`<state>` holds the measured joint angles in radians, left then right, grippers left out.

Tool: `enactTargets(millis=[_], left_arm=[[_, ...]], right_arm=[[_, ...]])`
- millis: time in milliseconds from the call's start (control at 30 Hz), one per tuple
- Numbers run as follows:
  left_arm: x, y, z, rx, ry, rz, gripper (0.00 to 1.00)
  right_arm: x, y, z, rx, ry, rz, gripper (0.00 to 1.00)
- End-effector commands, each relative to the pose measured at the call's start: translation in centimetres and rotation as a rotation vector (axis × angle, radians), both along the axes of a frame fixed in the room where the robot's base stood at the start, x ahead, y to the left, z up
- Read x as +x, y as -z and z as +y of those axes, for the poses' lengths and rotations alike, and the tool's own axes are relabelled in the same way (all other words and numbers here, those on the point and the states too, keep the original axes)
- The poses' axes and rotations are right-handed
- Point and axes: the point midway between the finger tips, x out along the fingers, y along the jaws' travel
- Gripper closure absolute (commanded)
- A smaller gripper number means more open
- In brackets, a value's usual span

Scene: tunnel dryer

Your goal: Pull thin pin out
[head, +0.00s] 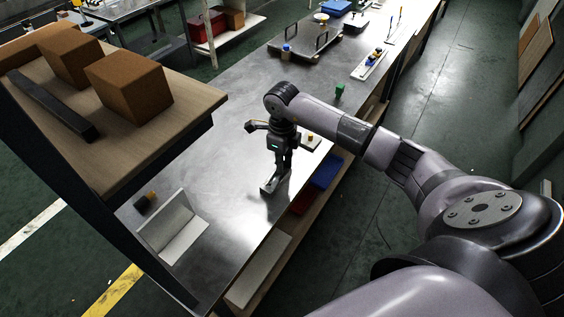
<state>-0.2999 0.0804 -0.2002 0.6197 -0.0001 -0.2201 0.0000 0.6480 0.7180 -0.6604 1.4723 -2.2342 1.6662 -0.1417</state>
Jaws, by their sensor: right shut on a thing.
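My right gripper (275,178) points down over the metal table (240,140), near its right edge. Its fingers are shut at a small grey metal piece (268,190) lying on the tabletop. The gripper appears shut on the thin pin, but the pin is too small and too covered by the fingers to make out. I cannot tell whether the pin sits in the grey piece or is clear of it. My left gripper is not in view.
A raised wooden shelf (80,140) with brown boxes (130,88) stands at left. A white angled holder (178,235) sits in front of the gripper. A small plate (312,145) and a green block (339,91) lie beyond it. A red bin and a blue bin (326,172) are below the edge.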

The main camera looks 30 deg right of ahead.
Motion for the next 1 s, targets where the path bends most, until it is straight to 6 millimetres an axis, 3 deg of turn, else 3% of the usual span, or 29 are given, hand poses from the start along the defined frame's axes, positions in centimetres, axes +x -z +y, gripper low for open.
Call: enactTargets(millis=[133, 1000], left_arm=[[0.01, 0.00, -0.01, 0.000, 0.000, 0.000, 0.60], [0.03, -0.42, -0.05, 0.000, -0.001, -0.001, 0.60]], right_arm=[[0.01, -0.02, -0.02, 0.000, 0.000, 0.000, 1.00], [0.01, -0.79, 0.00, 0.000, 0.000, 0.000, 1.00]])
